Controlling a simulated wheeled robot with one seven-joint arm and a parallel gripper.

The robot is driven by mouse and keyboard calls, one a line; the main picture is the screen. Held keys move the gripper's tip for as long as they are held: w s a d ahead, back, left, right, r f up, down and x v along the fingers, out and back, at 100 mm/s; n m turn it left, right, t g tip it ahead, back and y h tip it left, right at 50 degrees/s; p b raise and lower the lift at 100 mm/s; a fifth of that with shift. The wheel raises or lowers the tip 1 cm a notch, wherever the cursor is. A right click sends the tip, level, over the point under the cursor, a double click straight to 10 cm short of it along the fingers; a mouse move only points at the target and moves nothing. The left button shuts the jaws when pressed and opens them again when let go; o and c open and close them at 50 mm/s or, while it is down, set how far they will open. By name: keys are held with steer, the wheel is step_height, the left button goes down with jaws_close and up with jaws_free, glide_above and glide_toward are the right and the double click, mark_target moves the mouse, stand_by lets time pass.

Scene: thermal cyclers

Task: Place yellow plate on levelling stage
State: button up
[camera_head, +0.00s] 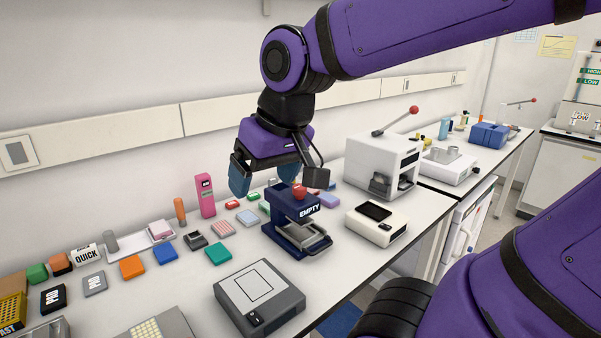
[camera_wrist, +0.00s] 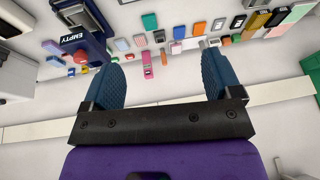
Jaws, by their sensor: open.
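A yellow block with a grid of holes (camera_head: 12,308), marked FAST, is cut off at the left edge of the head view. A pale-topped gridded object (camera_head: 158,330) is cut off at the bottom edge. I cannot tell for sure which is the yellow plate. A flat grey unit with a square outline on top (camera_head: 262,283) and a black switch sits at the bench's front and may be the levelling stage; its top is bare. My gripper (camera_head: 263,183) is open and empty above the back of the bench; its blue fingers also show in the wrist view (camera_wrist: 160,75).
A dark blue device marked EMPTY (camera_head: 291,226) with a red knob stands just below my gripper. A cream unit (camera_head: 377,222) and a white lever press (camera_head: 383,163) stand to the right.

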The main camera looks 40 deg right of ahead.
steer(key=s+d+r+t+h, duration=0.1)
steer(key=s+d, duration=0.1)
steer(key=s, duration=0.3)
steer(key=shift+s+d, duration=0.15)
steer(key=shift+d, duration=0.15)
steer(key=shift+r, duration=0.1)
stand_by(0.8)
